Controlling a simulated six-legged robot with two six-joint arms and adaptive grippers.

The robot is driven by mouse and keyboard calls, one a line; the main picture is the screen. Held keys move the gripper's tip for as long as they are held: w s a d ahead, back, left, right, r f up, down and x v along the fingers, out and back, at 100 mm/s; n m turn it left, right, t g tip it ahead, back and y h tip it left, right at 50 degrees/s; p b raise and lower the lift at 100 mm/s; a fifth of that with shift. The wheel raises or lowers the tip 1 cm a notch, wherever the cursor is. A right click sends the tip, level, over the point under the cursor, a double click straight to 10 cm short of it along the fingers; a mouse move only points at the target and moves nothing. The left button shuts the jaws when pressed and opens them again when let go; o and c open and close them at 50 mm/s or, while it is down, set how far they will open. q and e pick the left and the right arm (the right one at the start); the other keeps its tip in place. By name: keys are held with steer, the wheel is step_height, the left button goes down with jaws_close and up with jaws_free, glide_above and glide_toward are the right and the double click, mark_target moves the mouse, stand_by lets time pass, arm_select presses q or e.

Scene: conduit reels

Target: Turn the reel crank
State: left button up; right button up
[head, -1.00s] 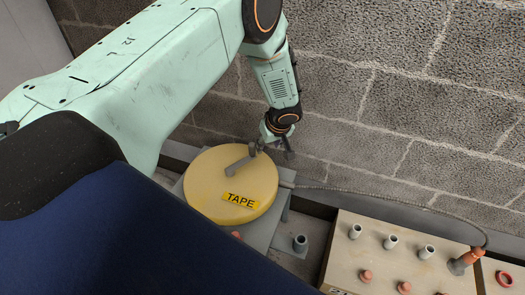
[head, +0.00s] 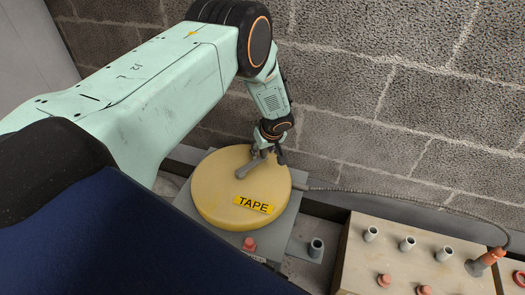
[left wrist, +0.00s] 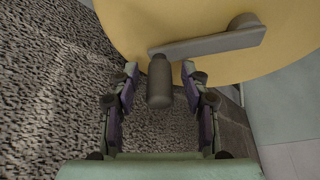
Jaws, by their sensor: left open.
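The yellow reel (head: 222,201) labelled TAPE sits on a grey mount at the centre of the head view. Its grey crank arm (head: 250,167) runs from the reel's middle towards the upper right. In the left wrist view the crank arm (left wrist: 205,45) ends in a dark upright handle knob (left wrist: 160,82). My left gripper (head: 266,152) is at the handle end of the crank. In the left wrist view my left gripper (left wrist: 161,77) is open, with one finger on each side of the knob and gaps visible. My right gripper is out of view.
A grey cable or tape (head: 400,193) runs from the reel to an orange-handled end (head: 487,261) on a tan box (head: 370,261) with several grey pipe stubs and red knobs. A block wall (head: 400,100) stands close behind. A red button (head: 249,244) sits before the reel.

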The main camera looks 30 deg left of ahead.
arm_select(q)
steer(key=shift+c, duration=0.4)
jaws_close()
